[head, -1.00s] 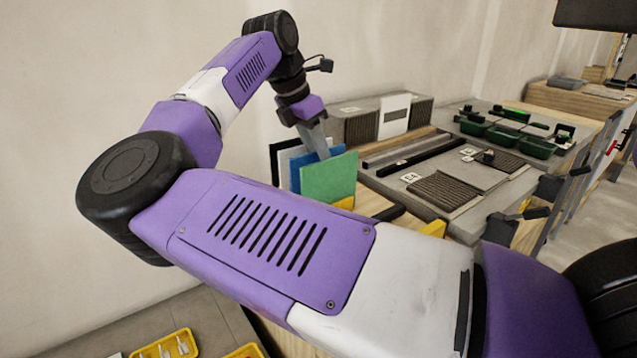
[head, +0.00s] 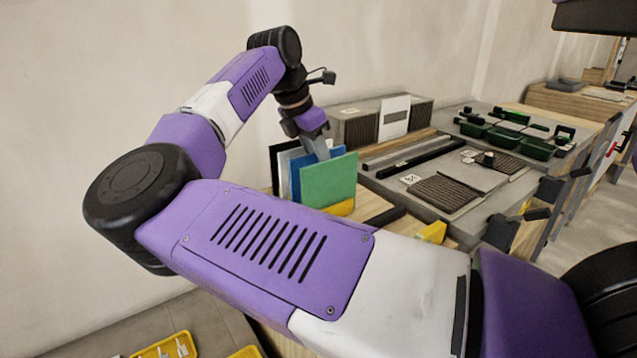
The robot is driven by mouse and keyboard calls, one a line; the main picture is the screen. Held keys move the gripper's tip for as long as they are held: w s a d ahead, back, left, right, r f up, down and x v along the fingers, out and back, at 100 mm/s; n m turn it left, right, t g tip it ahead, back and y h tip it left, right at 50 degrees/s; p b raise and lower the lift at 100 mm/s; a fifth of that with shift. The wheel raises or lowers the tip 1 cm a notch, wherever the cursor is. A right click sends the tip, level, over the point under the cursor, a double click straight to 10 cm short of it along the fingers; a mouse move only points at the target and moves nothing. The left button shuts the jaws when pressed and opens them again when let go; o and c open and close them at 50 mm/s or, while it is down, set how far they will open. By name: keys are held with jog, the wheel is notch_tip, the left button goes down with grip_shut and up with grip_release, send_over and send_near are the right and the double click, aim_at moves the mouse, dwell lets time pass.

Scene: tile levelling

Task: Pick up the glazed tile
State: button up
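Several upright square tiles stand one behind another at the near left end of the workbench. They include a green tile (head: 328,183) in front, a blue tile (head: 297,172) behind it, and a dark tile (head: 275,165) at the back. I cannot tell which one is the glazed tile. My gripper (head: 321,152) points down at the top edges of the green and blue tiles. Its grey fingers overlap the blue tile in view, and the green tile hides their lower ends. I cannot see whether they touch or hold a tile.
Right of the tiles lie dark and wooden bars (head: 400,157) and a ridged adhesive bed (head: 445,193) on a grey slab. Green bins (head: 507,141) stand farther back. A grey block with a white plate (head: 395,118) stands behind. Black clamps (head: 510,225) jut from the bench edge.

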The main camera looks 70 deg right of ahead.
grip_shut()
dwell(1.4)
